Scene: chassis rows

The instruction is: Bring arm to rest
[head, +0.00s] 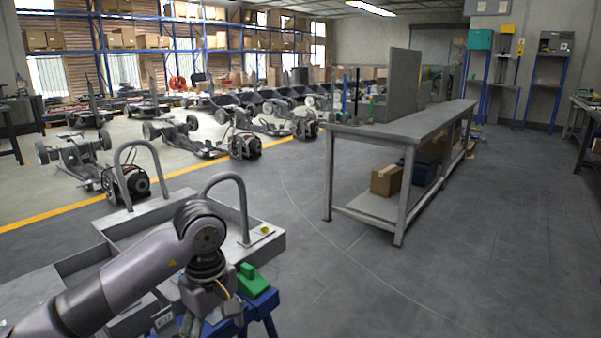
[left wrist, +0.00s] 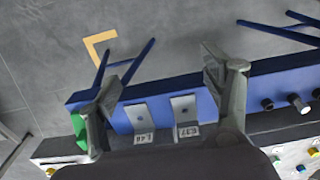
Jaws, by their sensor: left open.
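My left arm comes in from the lower left of the head view. Its gripper (head: 212,305) points down over a blue stand (head: 262,303), beside a green block (head: 252,280). In the left wrist view the two fingers of the gripper (left wrist: 160,95) are spread apart with nothing between them. Below them is the blue surface (left wrist: 262,82) with two labelled metal plates (left wrist: 185,112). The green block (left wrist: 78,127) shows partly behind the left finger. My right gripper is not in view.
Grey metal trays with hoop handles (head: 262,242) stand close by my left arm. A grey workbench (head: 425,125) with a cardboard box (head: 386,180) on its lower shelf stands ahead. Several wheeled chassis (head: 75,155) fill the left. The floor at right is clear.

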